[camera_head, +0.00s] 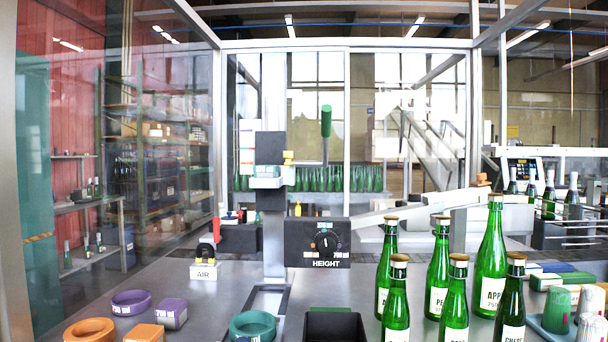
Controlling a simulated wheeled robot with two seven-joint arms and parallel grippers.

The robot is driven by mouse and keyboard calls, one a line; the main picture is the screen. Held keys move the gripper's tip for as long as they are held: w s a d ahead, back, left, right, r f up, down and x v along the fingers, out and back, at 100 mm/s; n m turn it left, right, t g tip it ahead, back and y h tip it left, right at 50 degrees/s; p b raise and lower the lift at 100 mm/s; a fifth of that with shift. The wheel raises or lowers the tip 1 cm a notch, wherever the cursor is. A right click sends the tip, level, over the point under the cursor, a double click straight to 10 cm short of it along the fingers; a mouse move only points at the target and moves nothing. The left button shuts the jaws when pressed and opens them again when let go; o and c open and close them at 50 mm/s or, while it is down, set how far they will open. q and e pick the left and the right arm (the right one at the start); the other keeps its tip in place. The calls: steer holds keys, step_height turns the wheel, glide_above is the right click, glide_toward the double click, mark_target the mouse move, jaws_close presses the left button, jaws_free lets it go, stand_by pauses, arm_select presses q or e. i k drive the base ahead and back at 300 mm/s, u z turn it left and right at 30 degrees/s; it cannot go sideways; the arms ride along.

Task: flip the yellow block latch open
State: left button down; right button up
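A small yellow block (288,157), which looks like the latch, sits on the right side of the machine's head, beside a dark block (269,147) and above a pale block (267,177). It is too small here to tell whether it is flipped open or closed. A second small yellow piece (297,209) shows lower down, behind the height panel. Neither of my grippers is in view, and nothing touches the latch.
A HEIGHT dial panel (318,243) and a green-handled lever (326,122) are right of the column. An AIR valve (206,250) stands left. Several green bottles (438,268) crowd the right. Coloured rings (252,325) and a black bin (334,326) lie in front.

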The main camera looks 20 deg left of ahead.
mark_target(288, 155)
steer(key=z, duration=1.55)
steer(key=k, duration=1)
steer(key=u, duration=1.1)
steer(key=i, duration=0.5)
steer(key=u, duration=0.05)
